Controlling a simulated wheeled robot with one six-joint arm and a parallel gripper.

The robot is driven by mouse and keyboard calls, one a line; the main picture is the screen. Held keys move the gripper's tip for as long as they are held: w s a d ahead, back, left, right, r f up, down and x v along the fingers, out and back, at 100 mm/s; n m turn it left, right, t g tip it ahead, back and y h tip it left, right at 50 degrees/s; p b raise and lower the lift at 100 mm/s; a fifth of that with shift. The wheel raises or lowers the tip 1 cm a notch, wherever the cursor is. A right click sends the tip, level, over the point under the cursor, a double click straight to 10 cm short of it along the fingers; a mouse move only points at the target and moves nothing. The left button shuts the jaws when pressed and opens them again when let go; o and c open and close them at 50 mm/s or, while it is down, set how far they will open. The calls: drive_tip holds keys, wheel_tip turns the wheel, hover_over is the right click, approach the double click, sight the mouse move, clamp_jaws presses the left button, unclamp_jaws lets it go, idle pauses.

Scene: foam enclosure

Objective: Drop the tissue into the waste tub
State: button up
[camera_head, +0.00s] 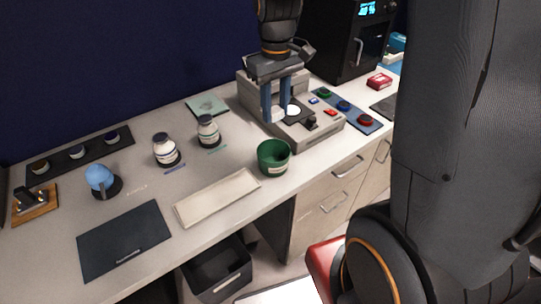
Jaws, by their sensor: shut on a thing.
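My gripper (277,112) points down over the grey bench device at the back of the counter. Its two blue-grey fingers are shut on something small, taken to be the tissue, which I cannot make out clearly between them. A pale round patch shows just right of the fingertips; I cannot tell whether it is tissue or part of the device. A green round tub (273,170), the likely waste tub, stands open on the counter near the front edge, below and apart from my gripper. Its inside looks dark.
The grey device (318,135) has a raised black knob. Coloured buttons sit on a blue strip (362,119) to its right. Two white jars (165,150) (208,131) and a cream tray (218,197) lie left of the tub. A dark bin (216,270) is below the counter.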

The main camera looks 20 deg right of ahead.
drive_tip(key=shift+d+f+b, duration=0.1)
drive_tip(key=shift+f+b, duration=2.45)
drive_tip(key=shift+f, duration=0.3)
drive_tip(key=o, duration=1.2)
drive_tip(key=shift+r+b, duration=0.9)
drive_tip(key=shift+r, duration=3.05)
drive_tip(key=shift+s, duration=0.1)
